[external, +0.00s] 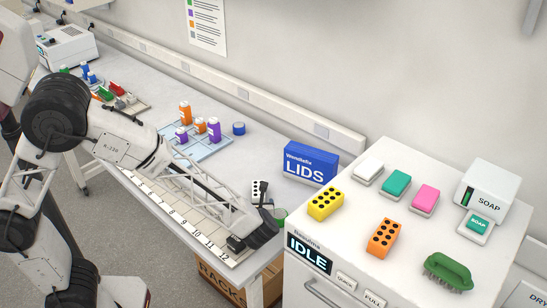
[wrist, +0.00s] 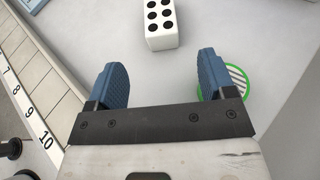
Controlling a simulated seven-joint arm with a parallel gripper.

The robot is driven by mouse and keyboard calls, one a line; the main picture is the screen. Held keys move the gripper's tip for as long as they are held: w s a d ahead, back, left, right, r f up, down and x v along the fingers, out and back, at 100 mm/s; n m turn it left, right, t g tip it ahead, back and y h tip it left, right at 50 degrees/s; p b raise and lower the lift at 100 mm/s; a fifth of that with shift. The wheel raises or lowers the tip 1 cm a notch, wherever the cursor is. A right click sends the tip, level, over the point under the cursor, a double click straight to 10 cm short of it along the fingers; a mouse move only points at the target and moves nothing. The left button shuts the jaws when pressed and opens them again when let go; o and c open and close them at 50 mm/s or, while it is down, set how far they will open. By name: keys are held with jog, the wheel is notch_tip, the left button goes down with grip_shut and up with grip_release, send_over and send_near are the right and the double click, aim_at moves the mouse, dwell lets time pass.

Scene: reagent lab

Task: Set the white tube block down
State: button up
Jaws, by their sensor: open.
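The white tube block (external: 256,187) with black holes rests on the bench near its right end. In the wrist view the white tube block (wrist: 160,24) lies ahead of the fingertips, apart from them and cut off by the top edge. My gripper (wrist: 162,62) is open, its two blue fingers wide apart with nothing between them. In the external view my gripper (external: 264,212) is low over the bench, just on the near side of the block, and partly hides its lower part.
A round green-striped pad (wrist: 238,80) lies beside the right finger. A numbered strip (wrist: 30,112) runs along the left. The blue LIDS box (external: 310,163) stands behind the block. The white machine (external: 345,240) with yellow and orange blocks on top stands to the right.

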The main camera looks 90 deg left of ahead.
jog(key=s+d+r+n+t+h, duration=0.1)
jog(key=s+d+r+n+h, duration=0.3)
jog(key=s+d, duration=0.5)
jog(key=s+d+r+n+h, duration=0.5)
jog(key=s+d+r+n, duration=0.1)
jog(key=s+d+n, duration=0.2)
jog(key=s+d+r+n+t+h, duration=0.1)
jog(key=s+d+r+n+h, duration=0.3)
jog(key=s+d, duration=0.7)
jog(key=shift+d+r+n+t+h, duration=0.3)
jog(key=shift+d+r+n, duration=0.3)
jog(key=shift+d+n, duration=0.25)
